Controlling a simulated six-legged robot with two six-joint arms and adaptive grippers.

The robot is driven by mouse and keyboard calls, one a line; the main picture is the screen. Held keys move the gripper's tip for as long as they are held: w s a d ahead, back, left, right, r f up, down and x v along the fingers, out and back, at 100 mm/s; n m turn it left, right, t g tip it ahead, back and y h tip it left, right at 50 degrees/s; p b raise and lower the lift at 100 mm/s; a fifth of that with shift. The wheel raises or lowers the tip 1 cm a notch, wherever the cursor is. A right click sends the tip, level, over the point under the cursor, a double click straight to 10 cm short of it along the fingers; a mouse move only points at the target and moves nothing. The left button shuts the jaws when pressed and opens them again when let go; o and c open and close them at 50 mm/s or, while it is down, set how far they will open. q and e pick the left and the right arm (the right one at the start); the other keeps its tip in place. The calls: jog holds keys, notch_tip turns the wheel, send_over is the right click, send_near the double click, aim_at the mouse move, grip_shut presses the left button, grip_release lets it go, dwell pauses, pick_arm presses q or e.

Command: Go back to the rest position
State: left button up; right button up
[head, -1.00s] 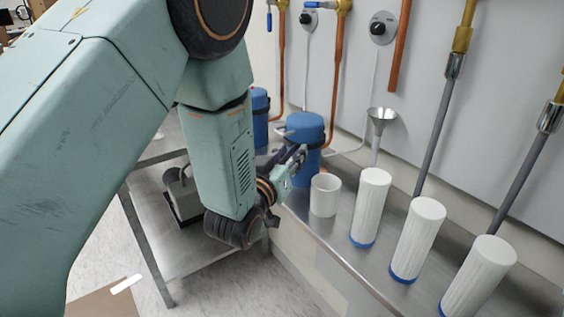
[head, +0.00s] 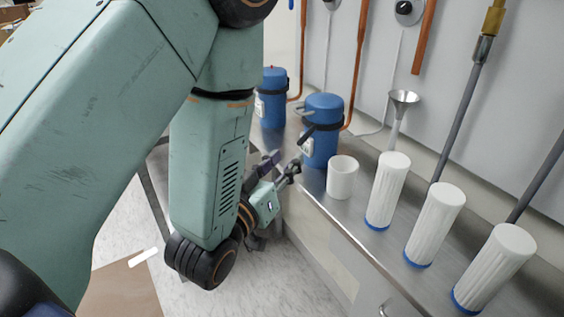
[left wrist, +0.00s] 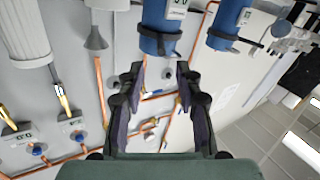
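My left arm comes in from the left in the head view and reaches down past the near side of the bench. Its gripper (head: 281,165) is beside the bench edge, a little left of the nearer blue canister (head: 322,143). In the left wrist view the two fingers of the left gripper (left wrist: 159,75) stand apart with nothing between them. Blue canisters, the nearer one (left wrist: 160,25) and another (left wrist: 228,22), show beyond the fingertips, apart from them. My right gripper is in neither view.
On the metal bench (head: 348,222) stand a white cup (head: 342,178), a funnel (head: 403,100), several white filter cylinders (head: 387,192) and a second blue canister (head: 271,98). Copper pipes (head: 358,65) run up the wall behind. Floor (head: 285,285) shows below the gripper.

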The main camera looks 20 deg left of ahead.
pick_arm(q)
jog(key=s+a+f+m+g+y, duration=0.1)
jog(key=s+f+g, duration=0.25)
jog(key=f, duration=0.55)
jog(key=s+a+f+g, duration=0.1)
jog(key=s+f+g, duration=0.3)
jog(key=f, duration=0.5)
jog(key=s+f+g, duration=0.5)
jog(key=s+f, duration=0.2)
jog(key=s, duration=0.4)
jog(key=s+a+f+g, duration=0.1)
jog(key=s+f+g, duration=0.4)
jog(key=s, duration=0.6)
notch_tip(320, 180, down, 2)
jog(key=shift+f, duration=0.15)
jog(key=shift+w+a+g, duration=0.1)
jog(key=shift+g, duration=0.15)
jog(key=shift+c, duration=0.5)
